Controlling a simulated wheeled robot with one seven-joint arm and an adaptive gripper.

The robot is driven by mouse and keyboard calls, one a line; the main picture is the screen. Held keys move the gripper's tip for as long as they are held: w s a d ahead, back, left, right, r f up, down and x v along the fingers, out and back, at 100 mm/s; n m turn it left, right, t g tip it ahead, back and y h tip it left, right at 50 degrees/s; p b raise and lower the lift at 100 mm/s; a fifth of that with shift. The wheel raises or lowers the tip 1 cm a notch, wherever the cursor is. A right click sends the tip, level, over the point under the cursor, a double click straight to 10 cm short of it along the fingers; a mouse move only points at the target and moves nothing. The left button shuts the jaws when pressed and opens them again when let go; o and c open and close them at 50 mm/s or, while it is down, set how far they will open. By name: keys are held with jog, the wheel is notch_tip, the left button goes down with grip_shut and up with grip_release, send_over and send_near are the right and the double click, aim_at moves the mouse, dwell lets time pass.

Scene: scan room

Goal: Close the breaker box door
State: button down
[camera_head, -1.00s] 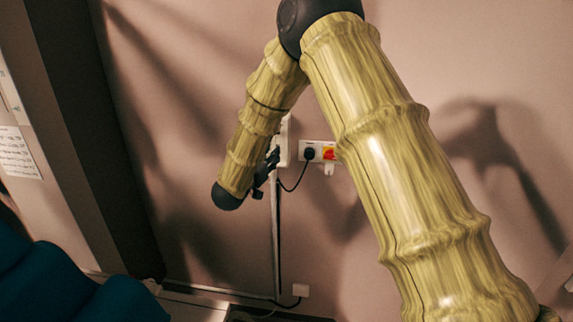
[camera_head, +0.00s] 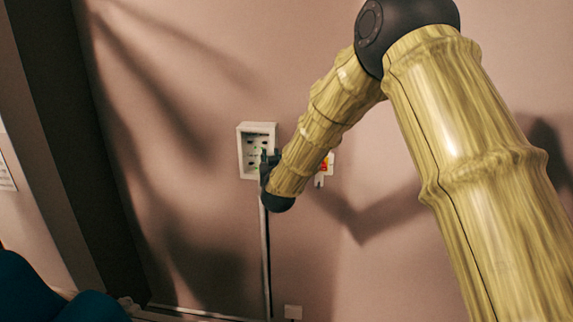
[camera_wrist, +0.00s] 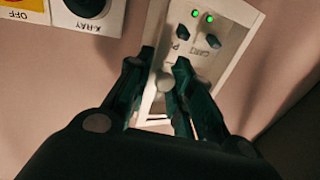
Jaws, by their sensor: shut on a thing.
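The breaker box (camera_head: 242,152) is a small white box on the pink wall, open at the front, with dark switches inside. In the wrist view, its panel (camera_wrist: 230,38) shows two green lights and dark switches. My gripper (camera_head: 267,160) is at the box's lower right edge. In the wrist view, my gripper's fingers (camera_wrist: 164,68) are closed around a narrow pale part at the box, likely the door's edge. A grey rounded knob shows between them. Most of the door is hidden by the fingers and arm.
A vertical conduit (camera_head: 265,250) runs down below the box. Blue furniture (camera_head: 40,295) is at lower left. The wall left of the box is clear.

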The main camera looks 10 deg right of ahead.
jog(key=shift+a+r+y, duration=0.2)
jog(key=shift+a+y, duration=0.1)
jog(key=shift+a, duration=0.1)
jog(key=c, duration=1.7)
grip_release()
jog(key=shift+o, duration=1.4)
jog(key=shift+a, duration=0.1)
jog(key=shift+f, duration=0.15)
jog(key=s, duration=1.2)
jog(key=shift+d, duration=0.4)
